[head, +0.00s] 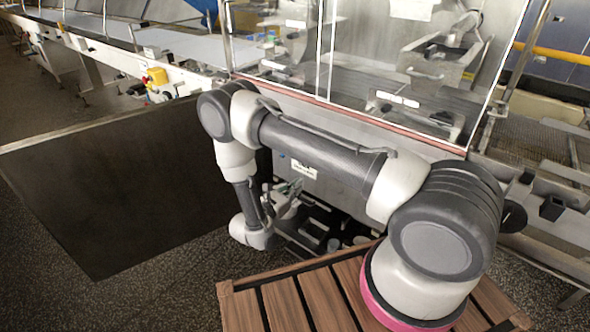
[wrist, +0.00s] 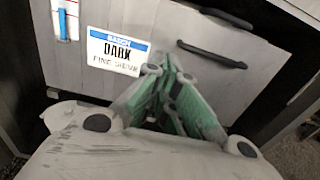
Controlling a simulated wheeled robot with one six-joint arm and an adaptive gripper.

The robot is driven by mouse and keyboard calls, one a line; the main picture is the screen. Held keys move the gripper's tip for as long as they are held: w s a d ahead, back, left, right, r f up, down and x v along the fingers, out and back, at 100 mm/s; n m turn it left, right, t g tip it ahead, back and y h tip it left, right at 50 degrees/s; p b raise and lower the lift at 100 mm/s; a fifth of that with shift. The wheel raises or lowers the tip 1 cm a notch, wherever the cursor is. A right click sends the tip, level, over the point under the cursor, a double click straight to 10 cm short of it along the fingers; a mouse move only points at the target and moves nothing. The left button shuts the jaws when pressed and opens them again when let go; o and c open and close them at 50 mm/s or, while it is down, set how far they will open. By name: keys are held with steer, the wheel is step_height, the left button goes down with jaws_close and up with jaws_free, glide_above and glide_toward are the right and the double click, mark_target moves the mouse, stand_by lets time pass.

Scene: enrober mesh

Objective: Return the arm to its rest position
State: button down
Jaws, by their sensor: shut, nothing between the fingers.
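My gripper (head: 293,186) hangs at the end of my bent arm, low in front of the machine's front panel (head: 318,192). In the wrist view my gripper (wrist: 172,62) shows its grey and green fingers with the tips together and nothing between them. Behind the fingers is the grey panel (wrist: 150,22) with a white and blue label (wrist: 118,50) reading "DARK" in large letters. A black handle (wrist: 212,54) is on the panel, to the right of the fingertips. I cannot tell whether the fingertips touch the panel.
A clear guard (head: 400,70) with a red lower edge rises above the panel. A large dark panel (head: 130,190) stands out at the left. A conveyor (head: 185,45) runs behind it. Dark speckled floor (head: 165,290) is open at the lower left.

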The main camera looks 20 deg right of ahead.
steer(key=s+d+r+m+g+h, duration=0.1)
steer(key=s+d+r+m+g, duration=0.35)
steer(key=s+d+g, duration=0.4)
steer(key=s+d+r+m+t+y, duration=0.1)
steer(key=s+r+m+y, duration=0.4)
steer(key=r, duration=0.8)
steer(key=s+d+r+m+t+y, duration=0.1)
steer(key=s+r+m+y, duration=0.4)
steer(key=r, duration=0.8)
steer(key=s+d+r+m+t+y, duration=0.1)
steer(key=s+r+m+y, duration=0.5)
steer(key=s+r+m, duration=0.4)
steer(key=v, duration=0.3)
steer(key=shift+s+d+r, duration=0.15)
steer(key=shift+s+r, duration=0.05)
steer(key=shift+s, duration=0.1)
